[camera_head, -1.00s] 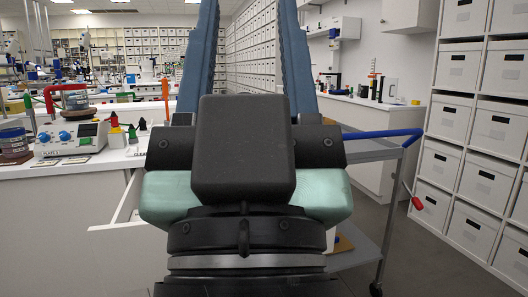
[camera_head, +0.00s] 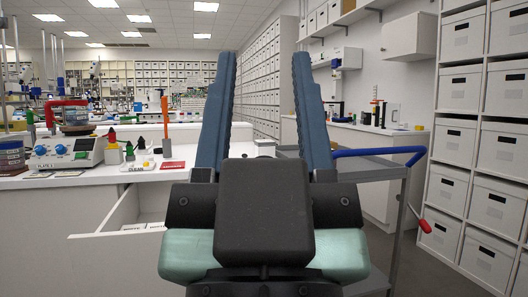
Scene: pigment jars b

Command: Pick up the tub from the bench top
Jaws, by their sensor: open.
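My gripper (camera_head: 263,56) is open, its two long blue fingers apart and pointing away from me, with nothing between them in contact. A small pale container with a grey top (camera_head: 264,147) shows between the fingers, beyond the black gripper body, near the right end of the white bench top (camera_head: 95,181). It may be the tub; its lower part is hidden by my gripper. Dark round stacked containers (camera_head: 11,159) stand at the bench's left edge, and I cannot tell whether one is a tub.
A hotplate device (camera_head: 65,151) stands on the bench at left. Small bottles (camera_head: 112,140), an orange upright tool (camera_head: 165,126) and a red card (camera_head: 173,166) are nearby. An open drawer (camera_head: 118,233) juts out below. A blue-handled cart (camera_head: 372,172) stands at right.

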